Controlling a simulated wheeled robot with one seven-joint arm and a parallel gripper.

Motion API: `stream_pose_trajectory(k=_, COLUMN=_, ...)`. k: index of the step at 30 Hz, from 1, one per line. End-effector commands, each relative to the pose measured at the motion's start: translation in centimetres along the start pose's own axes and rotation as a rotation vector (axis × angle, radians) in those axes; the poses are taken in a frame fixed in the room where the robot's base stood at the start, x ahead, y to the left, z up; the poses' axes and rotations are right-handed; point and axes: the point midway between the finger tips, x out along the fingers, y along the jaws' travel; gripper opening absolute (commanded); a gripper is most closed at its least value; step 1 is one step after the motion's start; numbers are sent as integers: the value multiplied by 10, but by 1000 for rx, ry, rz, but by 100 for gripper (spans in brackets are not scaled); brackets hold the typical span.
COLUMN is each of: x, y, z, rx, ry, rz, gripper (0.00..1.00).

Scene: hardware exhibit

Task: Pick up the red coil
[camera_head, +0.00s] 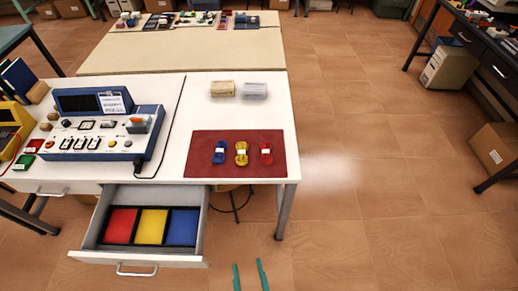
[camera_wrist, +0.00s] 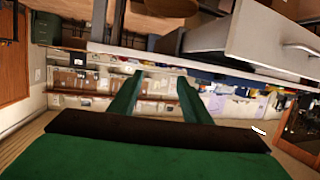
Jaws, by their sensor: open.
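The red coil (camera_head: 266,154) lies at the right end of a row of three coils on a dark red mat (camera_head: 285,150) on the white table. A yellow coil (camera_head: 241,153) lies left of it, and a blue coil (camera_head: 219,152) is at the left end. My gripper (camera_head: 249,275) is at the bottom of the head view, in front of the table and well apart from the coils. Its two green fingers are spread with nothing between them. They also show in the wrist view (camera_wrist: 165,97), which looks past the table's underside; no coil is visible there.
An open drawer (camera_head: 208,215) with red, yellow and blue compartments juts out at front left. A blue instrument (camera_head: 100,145) stands on the table's left. Two small pale blocks (camera_head: 223,89) (camera_head: 254,90) sit behind the mat. Floor to the right is clear.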

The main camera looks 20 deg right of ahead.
Motion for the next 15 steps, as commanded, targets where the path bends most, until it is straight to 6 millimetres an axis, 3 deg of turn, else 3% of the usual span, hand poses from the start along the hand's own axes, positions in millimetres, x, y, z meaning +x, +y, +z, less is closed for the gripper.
stream_pose_trajectory(k=1, x=20, y=6, z=-1, rx=-1, ry=4, rz=12, gripper=44)
stream_pose_trajectory(k=7, x=87, y=25, z=-1, rx=-1, ry=-29, rz=45, gripper=44)
stream_pose_trajectory(k=15, x=172, y=66, z=-24, rx=19, ry=-71, rz=101, gripper=44)
